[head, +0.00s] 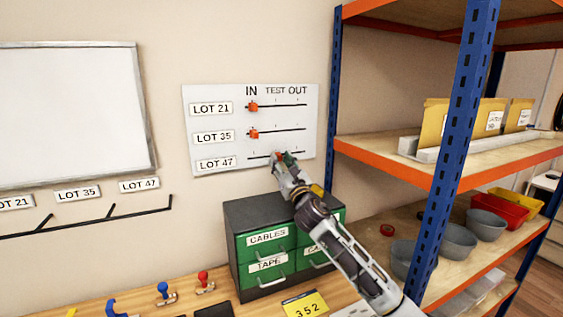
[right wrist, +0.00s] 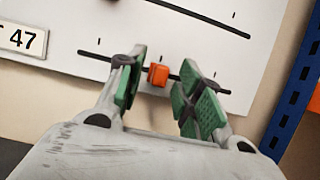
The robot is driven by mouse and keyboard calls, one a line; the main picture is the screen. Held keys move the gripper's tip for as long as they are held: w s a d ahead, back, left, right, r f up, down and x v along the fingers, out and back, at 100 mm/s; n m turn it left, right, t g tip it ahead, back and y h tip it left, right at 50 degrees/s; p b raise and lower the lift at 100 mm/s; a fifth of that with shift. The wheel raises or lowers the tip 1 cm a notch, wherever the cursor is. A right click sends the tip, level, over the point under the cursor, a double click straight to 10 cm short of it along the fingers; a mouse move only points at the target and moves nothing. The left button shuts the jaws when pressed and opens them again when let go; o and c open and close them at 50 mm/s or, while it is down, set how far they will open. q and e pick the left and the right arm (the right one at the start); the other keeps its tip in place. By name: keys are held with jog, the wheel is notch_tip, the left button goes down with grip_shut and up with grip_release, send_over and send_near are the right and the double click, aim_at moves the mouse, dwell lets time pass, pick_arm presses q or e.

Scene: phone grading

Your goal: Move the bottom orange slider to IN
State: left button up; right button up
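The bottom orange slider (right wrist: 158,75) sits on the lowest rail, beside the LOT 47 label (head: 216,164), at about the middle tick under TEST. In the head view my gripper mostly covers it. My right gripper (head: 285,158) is at the board with its green-padded fingers open. In the right wrist view one finger is on each side of the slider, with visible gaps between. The top slider (head: 253,107) and middle slider (head: 253,134) stand under IN on the white board (head: 240,98). My left gripper is out of view.
A cabinet with green drawers (head: 267,238) stands below the board, under my right arm. A shelf with a blue post (head: 335,80) rises just right of the board. Stamps (head: 204,282) and a yellow 352 card (head: 305,305) are on the wooden bench.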

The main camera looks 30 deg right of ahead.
grip_shut()
dwell(0.3)
jog(key=shift+a, duration=0.1)
jog(key=a, duration=0.5)
jog(key=a+p, duration=0.1)
jog(key=a, duration=0.2)
jog(key=shift+w+a, duration=0.1)
jog(key=shift+w, duration=0.15)
jog(key=shift+f, duration=0.1)
grip_release()
jog(key=shift+a, duration=0.15)
jog(key=shift+s, duration=0.1)
